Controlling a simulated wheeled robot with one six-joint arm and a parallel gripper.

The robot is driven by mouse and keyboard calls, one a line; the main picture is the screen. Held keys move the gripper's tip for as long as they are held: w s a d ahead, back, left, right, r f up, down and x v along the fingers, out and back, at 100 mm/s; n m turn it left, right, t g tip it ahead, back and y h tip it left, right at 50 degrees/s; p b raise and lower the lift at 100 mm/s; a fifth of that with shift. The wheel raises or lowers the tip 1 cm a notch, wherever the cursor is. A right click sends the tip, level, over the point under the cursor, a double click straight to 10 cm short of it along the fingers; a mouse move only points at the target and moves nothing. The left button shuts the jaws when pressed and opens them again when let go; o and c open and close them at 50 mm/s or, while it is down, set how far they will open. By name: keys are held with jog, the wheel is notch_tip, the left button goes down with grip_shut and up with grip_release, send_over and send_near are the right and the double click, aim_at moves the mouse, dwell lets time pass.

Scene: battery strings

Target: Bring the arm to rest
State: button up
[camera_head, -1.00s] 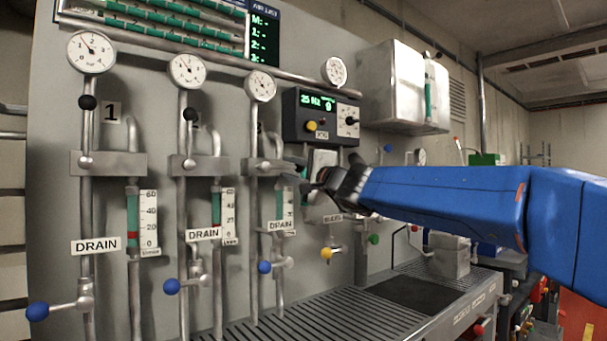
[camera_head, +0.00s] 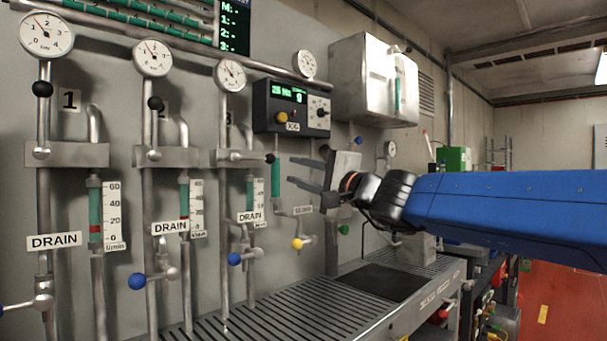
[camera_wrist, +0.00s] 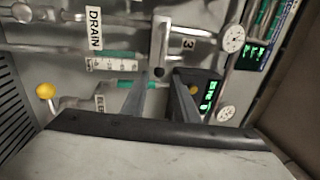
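My blue arm (camera_head: 510,208) reaches in from the right in the head view. My gripper (camera_head: 298,171) is at its end, in front of the grey panel, to the right of the third column. Its two dark fingers point left and stand apart with nothing between them. In the wrist view my gripper (camera_wrist: 160,85) also shows a gap between its fingers, with the panel beyond. I cannot tell its exact distance from the panel, but no contact shows.
The panel carries gauges (camera_head: 153,58), DRAIN labels, blue-knobbed levers (camera_head: 137,281) and a dark controller box (camera_head: 291,107). A yellow knob (camera_head: 297,244) sits below my gripper. A slatted bench (camera_head: 250,325) runs along the panel's foot. Red floor shows at right.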

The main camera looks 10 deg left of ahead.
jog(key=shift+s+d+f, duration=0.15)
jog(key=shift+s+d, duration=0.25)
jog(key=shift+d, duration=0.1)
jog(key=s+d+f+n+g+h, duration=0.25)
jog(key=s+d+f, duration=0.35)
jog(key=f, duration=0.4)
jog(key=s+d+f+n+g+h, duration=0.1)
jog(key=s+d+f+n+h, duration=0.15)
jog(key=s+d+f, duration=0.55)
jog(key=s+d+f+n+g+h, duration=0.2)
jog(key=s+d+f+n, duration=0.1)
jog(key=f, duration=0.9)
jog(key=s+d+f+g+h, duration=0.1)
jog(key=s+d+f+h, duration=0.3)
jog(key=d+f, duration=0.5)
jog(key=s+d+f+g+h, duration=0.2)
jog(key=s+d+f+h, duration=0.2)
jog(key=s+d+f, duration=0.5)
jog(key=shift+d, duration=0.65)
